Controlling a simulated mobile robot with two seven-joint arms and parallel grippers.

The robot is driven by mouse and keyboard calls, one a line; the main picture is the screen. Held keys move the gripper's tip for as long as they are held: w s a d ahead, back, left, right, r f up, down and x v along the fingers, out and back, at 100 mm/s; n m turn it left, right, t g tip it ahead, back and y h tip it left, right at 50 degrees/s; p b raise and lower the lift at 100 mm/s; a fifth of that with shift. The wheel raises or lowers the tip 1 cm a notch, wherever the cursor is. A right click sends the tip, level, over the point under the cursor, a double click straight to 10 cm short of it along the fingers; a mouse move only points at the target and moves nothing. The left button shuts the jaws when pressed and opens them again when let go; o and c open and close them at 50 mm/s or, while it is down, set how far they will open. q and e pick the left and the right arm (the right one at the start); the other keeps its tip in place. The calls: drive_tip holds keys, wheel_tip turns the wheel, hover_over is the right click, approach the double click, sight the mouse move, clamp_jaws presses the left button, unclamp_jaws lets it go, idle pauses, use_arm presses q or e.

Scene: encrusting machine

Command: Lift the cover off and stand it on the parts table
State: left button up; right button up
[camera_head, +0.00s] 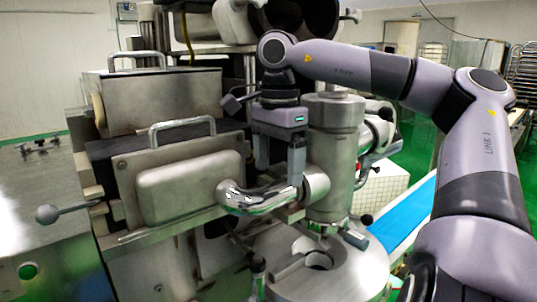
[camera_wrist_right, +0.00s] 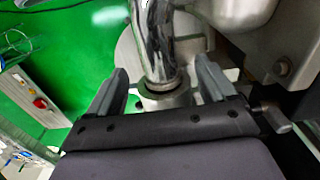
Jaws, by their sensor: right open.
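A bulged steel cover (camera_head: 185,188) with a bar handle (camera_head: 182,128) on top sits upright on the front of the machine. A polished curved pipe (camera_head: 258,198) runs from its right side to the upright steel cylinder (camera_head: 333,150). My right gripper (camera_head: 280,172) is open at the pipe's right end, away from the cover's handle. In the right wrist view the pipe (camera_wrist_right: 155,45) shows between the open fingers (camera_wrist_right: 160,75), with gaps on both sides. A steel table (camera_head: 35,200) stands at the left; I cannot tell whether it is the parts table. My left gripper is not in view.
A second steel box (camera_head: 155,95) with a handle stands behind the cover. A round steel plate (camera_head: 335,275) lies below the cylinder, and a blue belt (camera_head: 400,225) runs at the right. The left table's front is clear.

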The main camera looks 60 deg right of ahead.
sight(278, 182)
drive_tip(key=shift+f, duration=2.9)
clamp_jaws()
drive_tip(key=shift+r, duration=2.4)
drive_tip(key=shift+f, duration=0.1)
